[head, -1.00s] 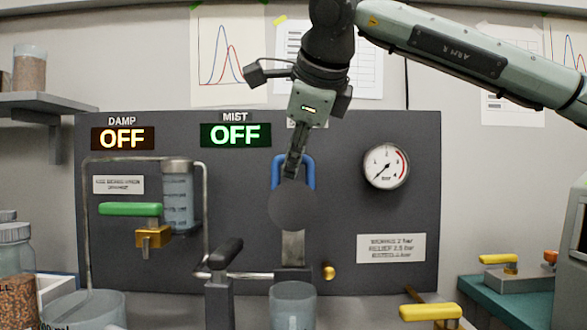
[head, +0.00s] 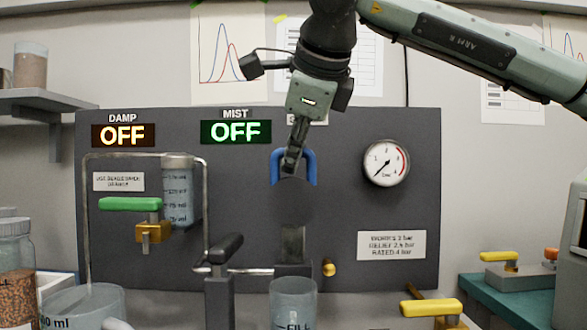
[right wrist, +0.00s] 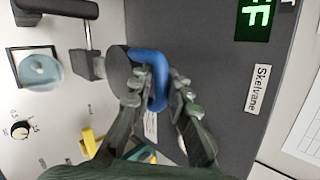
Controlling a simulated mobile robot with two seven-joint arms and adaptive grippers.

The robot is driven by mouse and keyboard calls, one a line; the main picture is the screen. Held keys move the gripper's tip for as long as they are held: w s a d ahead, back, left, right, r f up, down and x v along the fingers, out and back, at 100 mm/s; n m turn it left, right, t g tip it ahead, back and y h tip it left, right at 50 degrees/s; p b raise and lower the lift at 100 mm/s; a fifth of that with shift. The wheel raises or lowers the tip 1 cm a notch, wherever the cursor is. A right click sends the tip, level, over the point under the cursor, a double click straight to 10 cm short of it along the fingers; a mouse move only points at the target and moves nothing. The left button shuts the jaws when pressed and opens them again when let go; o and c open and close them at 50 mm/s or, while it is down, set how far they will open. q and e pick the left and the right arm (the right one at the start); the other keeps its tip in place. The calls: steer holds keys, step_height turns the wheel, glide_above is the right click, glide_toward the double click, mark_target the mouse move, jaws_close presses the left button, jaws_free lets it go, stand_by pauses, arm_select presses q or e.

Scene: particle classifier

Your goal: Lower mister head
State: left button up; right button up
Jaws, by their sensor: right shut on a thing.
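The mister head shows as a dark round disc (head: 293,203) with a blue U-shaped handle (head: 309,168) above it, in front of the dark panel. The disc is hard to tell from the panel in the head view. My right gripper (head: 291,165) comes down from above and is shut on the blue handle. In the right wrist view, my fingers (right wrist: 160,95) stand on both sides of the blue loop (right wrist: 150,60), and the disc (right wrist: 118,72) lies beside it. A clear cup (head: 293,305) stands below the head. My left gripper does not show.
The dark panel (head: 340,225) carries DAMP and MIST signs, both reading OFF, and a gauge (head: 386,163). A black lever (head: 226,249), a green-handled valve (head: 131,204) and a yellow handle (head: 431,308) stand near. Jars and a beaker crowd the left.

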steer(key=shift+s+a+f, duration=0.1)
steer(key=shift+s+f, duration=0.15)
steer(key=shift+s, duration=0.1)
steer(key=shift+s, duration=0.1)
steer(key=shift+s+b, duration=0.65)
steer(key=shift+s, duration=0.4)
